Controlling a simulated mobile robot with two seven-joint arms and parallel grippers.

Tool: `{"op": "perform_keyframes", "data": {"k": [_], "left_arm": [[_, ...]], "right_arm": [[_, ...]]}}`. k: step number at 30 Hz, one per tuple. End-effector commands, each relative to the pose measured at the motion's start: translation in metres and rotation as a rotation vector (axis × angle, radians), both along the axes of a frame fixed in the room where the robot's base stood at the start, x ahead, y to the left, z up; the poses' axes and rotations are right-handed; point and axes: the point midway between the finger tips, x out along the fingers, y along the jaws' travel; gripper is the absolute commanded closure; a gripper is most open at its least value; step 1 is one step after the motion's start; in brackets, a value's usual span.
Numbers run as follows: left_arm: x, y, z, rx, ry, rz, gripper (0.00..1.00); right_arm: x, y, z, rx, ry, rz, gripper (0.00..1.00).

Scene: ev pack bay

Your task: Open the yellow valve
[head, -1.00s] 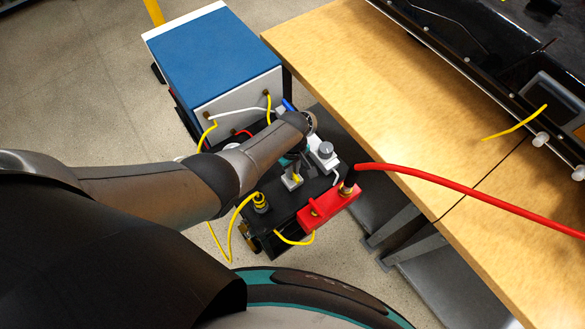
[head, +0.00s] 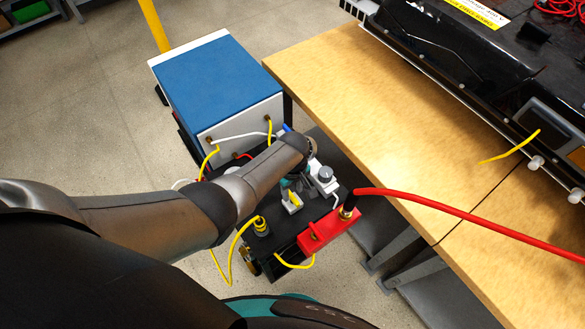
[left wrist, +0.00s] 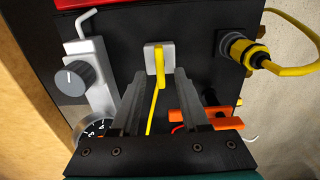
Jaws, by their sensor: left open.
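The yellow valve shows in the left wrist view as a yellow lever (left wrist: 158,62) on a pale grey block (left wrist: 152,50), its length running down the picture toward my gripper. In the head view the yellow lever (head: 294,199) is small, on top of the black cart. My left gripper (left wrist: 157,82) is open, with one finger on each side of the lever's line; I cannot tell whether either finger touches it. In the head view the left gripper (head: 290,186) is mostly hidden behind my forearm, just beside the valve. My right gripper is not in view.
A grey regulator with a dark knob (left wrist: 75,78) and a dial (left wrist: 92,130) stand left of the valve. A yellow cable connector (left wrist: 240,50) and an orange handle (left wrist: 200,116) are at right. A red block (head: 330,231), blue box (head: 217,85) and wooden table (head: 400,150) surround it.

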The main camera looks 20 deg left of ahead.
Motion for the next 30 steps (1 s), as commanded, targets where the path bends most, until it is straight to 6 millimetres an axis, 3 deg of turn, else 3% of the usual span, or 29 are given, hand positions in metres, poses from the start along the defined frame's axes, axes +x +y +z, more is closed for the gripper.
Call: {"op": "perform_keyframes", "data": {"k": [1, 6, 18, 24, 30], "left_arm": [[0.000, 0.000, 0.014, -0.001, -0.002, 0.001, 0.55], [0.000, 0.000, 0.045, -0.002, -0.002, 0.001, 0.55], [0.000, 0.000, 0.111, 0.000, -0.002, 0.002, 0.55], [0.000, 0.001, 0.127, 0.000, -0.001, 0.002, 0.55], [0.000, 0.001, 0.130, 0.001, 0.000, 0.002, 0.55]], "right_arm": [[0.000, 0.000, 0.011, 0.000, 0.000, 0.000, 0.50], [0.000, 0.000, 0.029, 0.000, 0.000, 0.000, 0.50], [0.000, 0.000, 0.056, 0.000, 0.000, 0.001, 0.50], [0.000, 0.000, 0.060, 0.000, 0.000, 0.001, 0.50], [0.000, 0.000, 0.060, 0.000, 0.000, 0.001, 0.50]]}}
